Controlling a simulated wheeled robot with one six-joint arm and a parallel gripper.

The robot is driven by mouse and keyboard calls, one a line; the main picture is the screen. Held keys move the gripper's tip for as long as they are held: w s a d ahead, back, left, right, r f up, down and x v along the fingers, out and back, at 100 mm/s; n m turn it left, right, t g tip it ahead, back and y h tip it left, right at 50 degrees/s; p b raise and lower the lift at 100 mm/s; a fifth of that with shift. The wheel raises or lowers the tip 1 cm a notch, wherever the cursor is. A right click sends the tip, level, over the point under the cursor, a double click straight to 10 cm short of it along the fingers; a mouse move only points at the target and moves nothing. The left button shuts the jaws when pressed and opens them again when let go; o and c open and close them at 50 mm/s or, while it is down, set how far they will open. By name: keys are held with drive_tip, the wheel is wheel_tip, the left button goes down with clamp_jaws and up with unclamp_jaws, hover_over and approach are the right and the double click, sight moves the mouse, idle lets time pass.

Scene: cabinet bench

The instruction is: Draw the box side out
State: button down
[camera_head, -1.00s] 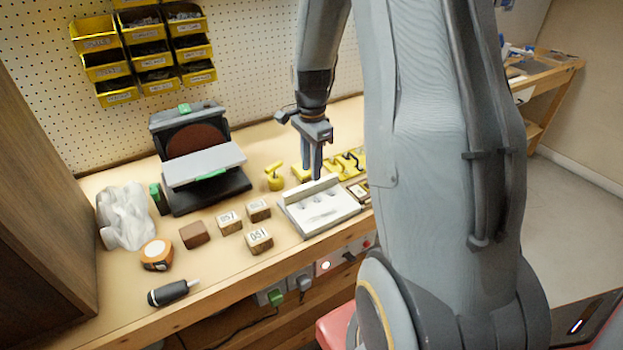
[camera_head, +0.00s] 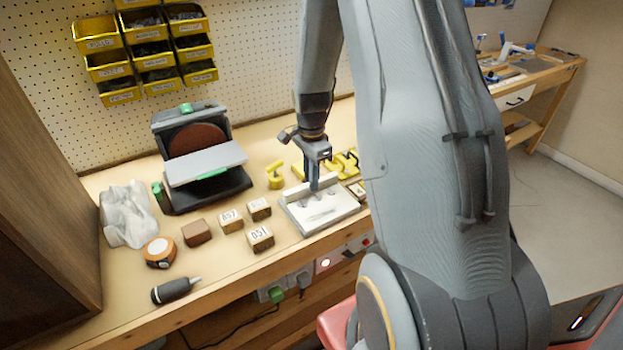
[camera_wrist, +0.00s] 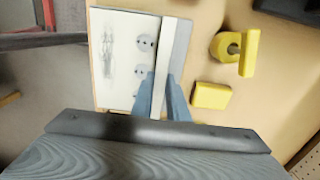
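A white upright strip, which I take for the box side (camera_head: 326,183), stands along the back edge of a pale flat block (camera_head: 322,212) with dark round marks on its top. In the wrist view the strip (camera_wrist: 172,45) runs upright beside the marked block (camera_wrist: 118,50). My gripper (camera_head: 313,188) points down at the strip, near its middle. In the wrist view my two blue-grey fingers (camera_wrist: 160,98) lie on either side of the strip. Whether they press on it is too small to tell. The strip's lower edge is hidden.
Yellow blocks (camera_wrist: 211,95) lie just behind the strip. Lettered wooden blocks (camera_head: 260,238), a tape measure (camera_head: 160,252) and a black-handled tool (camera_head: 175,290) lie to the left. A sander (camera_head: 200,165) stands behind them. The bench's front edge is close to the pale block.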

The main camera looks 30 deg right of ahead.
drive_tip(key=shift+w+b, duration=0.4)
drive_tip(key=shift+w, duration=1)
drive_tip(key=c, duration=1.7)
unclamp_jaws()
drive_tip(key=shift+r, duration=0.1)
drive_tip(key=shift+r+b, duration=0.9)
drive_tip(key=shift+r, duration=2.95)
